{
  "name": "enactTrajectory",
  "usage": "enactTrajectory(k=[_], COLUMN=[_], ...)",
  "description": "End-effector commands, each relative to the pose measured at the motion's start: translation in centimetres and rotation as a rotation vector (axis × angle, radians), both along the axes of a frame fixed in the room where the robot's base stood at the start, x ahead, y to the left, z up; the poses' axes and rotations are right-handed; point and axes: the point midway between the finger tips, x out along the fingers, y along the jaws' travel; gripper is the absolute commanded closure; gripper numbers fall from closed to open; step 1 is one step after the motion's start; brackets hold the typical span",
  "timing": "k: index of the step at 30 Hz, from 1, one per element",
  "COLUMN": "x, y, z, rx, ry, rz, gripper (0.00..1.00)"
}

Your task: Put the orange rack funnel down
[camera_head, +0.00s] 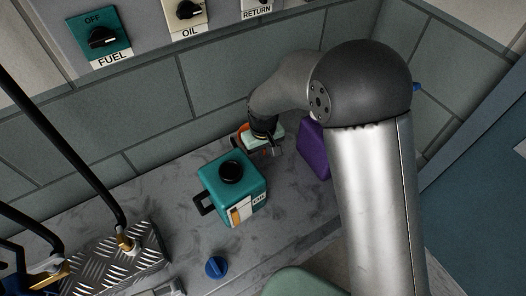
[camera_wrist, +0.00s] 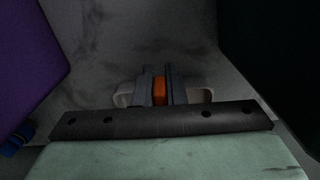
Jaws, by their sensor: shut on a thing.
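My gripper (camera_head: 258,147) is low over the counter, behind the teal tank and left of the purple container. In the wrist view its two fingers (camera_wrist: 159,92) are closed on the orange rack funnel (camera_wrist: 159,90), of which only a small orange piece shows between them. In the head view, bits of the orange funnel (camera_head: 242,138) show beside the gripper; my arm and the tank hide most of it. I cannot tell whether the funnel touches the counter.
The teal tank (camera_head: 232,183) with a black cap stands on the grey counter (camera_head: 160,210). The purple container (camera_head: 314,150) is close on the gripper's right. A blue cap (camera_head: 215,267) lies in front. A metal tread-plate block (camera_head: 112,262) with hoses is at left. The tiled wall rises behind.

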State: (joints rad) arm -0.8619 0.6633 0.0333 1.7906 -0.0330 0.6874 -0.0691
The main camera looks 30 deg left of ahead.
Motion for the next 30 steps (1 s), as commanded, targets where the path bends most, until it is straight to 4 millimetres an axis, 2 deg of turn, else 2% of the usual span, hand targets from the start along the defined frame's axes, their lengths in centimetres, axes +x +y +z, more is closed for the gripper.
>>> enactTrajectory(k=[3,4,6,14,19,30], x=[0.0,0.0,0.0,0.0,0.0,0.1], y=[0.0,0.0,0.0,0.0,0.0,0.0], z=[-0.5,-0.4,-0.3,-0.3,1.0,8.6], rx=[0.000,0.000,0.000,0.000,0.002,0.004], ry=[0.000,0.000,0.000,0.000,-0.001,-0.003], rz=[-0.001,-0.001,-0.001,-0.001,-0.001,-0.002], gripper=[1.00,0.84,0.68,0.68,0.68,0.68])
